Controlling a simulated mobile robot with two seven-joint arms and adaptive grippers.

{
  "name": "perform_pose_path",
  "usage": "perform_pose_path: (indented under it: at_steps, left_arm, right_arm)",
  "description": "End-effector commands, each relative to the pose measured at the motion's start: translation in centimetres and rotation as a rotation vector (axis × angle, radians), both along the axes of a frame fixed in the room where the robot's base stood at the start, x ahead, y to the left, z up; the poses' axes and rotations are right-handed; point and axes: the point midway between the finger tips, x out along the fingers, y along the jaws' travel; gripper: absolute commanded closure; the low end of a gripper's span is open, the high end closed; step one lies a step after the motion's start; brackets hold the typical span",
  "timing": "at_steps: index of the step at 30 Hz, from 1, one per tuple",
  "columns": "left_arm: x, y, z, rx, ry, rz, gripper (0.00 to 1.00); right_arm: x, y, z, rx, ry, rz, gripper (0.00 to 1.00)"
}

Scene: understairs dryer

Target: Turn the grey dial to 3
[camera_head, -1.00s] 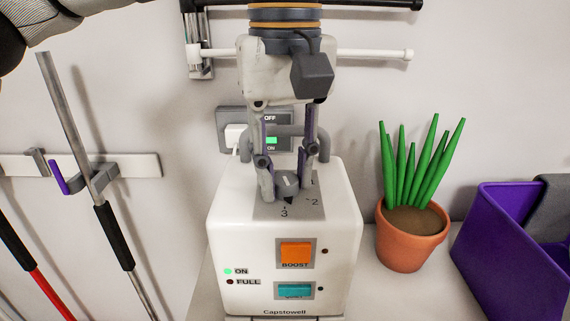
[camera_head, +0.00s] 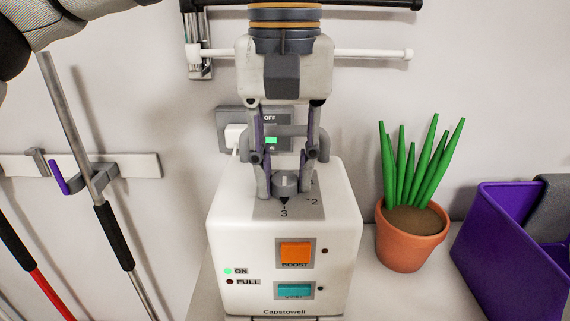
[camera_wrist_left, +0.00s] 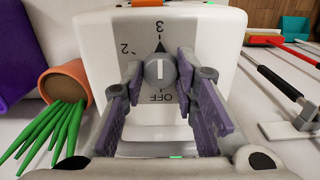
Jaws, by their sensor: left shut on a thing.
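The grey dial (camera_head: 285,184) sits on the top plate of the white dryer (camera_head: 230,215). Its black pointer points at the 3 in the head view. In the left wrist view the dial (camera_wrist_left: 160,70) also has its pointer at the 3, with 2 and OFF marked around it. My left gripper (camera_head: 285,190) comes down from above and is shut on the dial, one finger on each side. My right gripper is not in view.
An orange BOOST button (camera_head: 295,254) and a teal button (camera_head: 294,290) are on the dryer front. A potted plant (camera_head: 408,240) and a purple bin (camera_head: 510,250) stand to the right. Long-handled tools (camera_head: 110,225) hang at the left. A wall switch (camera_head: 272,118) is behind.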

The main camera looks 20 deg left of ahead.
Motion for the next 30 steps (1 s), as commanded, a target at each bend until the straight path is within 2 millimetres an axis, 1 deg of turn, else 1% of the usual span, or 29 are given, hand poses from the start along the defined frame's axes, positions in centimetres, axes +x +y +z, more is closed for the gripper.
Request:
perform_pose_path:
  at_steps: [2,3,6,14,17,20,24,27,30]
  left_arm:
    - [0.0,0.0,0.0,0.002,0.001,-0.001,1.00]
    - [0.0,0.0,0.0,0.002,0.001,-0.001,0.71]
    - [0.0,0.0,0.0,0.001,0.001,0.000,0.52]
    - [0.0,0.0,0.0,0.001,0.000,0.000,0.52]
    - [0.1,0.0,0.8,0.001,-0.002,0.003,0.52]
    - [0.0,0.0,3.1,-0.001,-0.004,0.003,0.52]
    - [0.0,-0.1,7.0,-0.001,-0.003,0.003,0.52]
    - [0.0,-0.1,9.4,-0.001,-0.002,0.002,0.52]
    - [0.0,0.0,11.0,0.003,-0.001,0.003,0.52]
  right_arm:
    - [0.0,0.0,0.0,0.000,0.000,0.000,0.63]
    - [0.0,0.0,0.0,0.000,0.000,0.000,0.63]
    - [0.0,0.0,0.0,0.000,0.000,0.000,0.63]
    - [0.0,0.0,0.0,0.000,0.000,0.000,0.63]
    - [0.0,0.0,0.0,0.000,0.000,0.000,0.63]
    - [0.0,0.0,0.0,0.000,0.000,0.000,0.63]
    - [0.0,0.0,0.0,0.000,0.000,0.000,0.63]
    - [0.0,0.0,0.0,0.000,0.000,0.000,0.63]
    - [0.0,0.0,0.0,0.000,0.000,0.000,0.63]
